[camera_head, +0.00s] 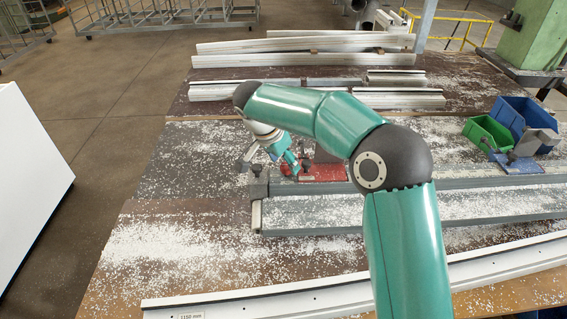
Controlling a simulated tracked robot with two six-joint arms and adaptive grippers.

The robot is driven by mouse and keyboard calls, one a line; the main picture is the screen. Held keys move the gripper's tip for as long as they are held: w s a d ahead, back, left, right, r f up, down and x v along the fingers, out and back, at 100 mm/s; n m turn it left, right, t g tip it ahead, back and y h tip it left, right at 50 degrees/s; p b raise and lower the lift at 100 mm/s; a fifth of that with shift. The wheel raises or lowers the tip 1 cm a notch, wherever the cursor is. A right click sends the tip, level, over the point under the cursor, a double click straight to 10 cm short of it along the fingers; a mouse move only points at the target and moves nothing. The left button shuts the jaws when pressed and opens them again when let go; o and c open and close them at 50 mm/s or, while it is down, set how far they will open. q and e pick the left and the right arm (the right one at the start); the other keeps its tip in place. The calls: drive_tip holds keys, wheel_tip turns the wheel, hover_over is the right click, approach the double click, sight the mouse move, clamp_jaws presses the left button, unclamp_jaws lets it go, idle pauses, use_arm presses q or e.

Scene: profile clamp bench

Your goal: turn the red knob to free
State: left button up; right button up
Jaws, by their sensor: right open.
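A red clamp plate (322,173) sits on the grey rail of the profile clamp near the middle of the bench. A small dark part stands on it; the red knob itself cannot be made out apart from the plate, and my arm hides part of this area. My right gripper (294,166) reaches in over the left end of the red plate, pointing down and to the right. It is open and small in the view; whether it touches anything cannot be told. My left gripper is not in view.
White profiles (300,59) lie at the back. A long white profile (230,302) lies along the front edge. A green bin (487,134), a blue bin (510,112) and a blue clamp plate (520,166) stand at right. Chips cover the bench; its left part is free.

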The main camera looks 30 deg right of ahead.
drive_tip(key=shift+x, duration=0.9)
drive_tip(key=shift+c, duration=0.4)
drive_tip(key=shift+r, duration=0.1)
drive_tip(key=c, duration=1.1)
drive_tip(key=shift+o, duration=0.2)
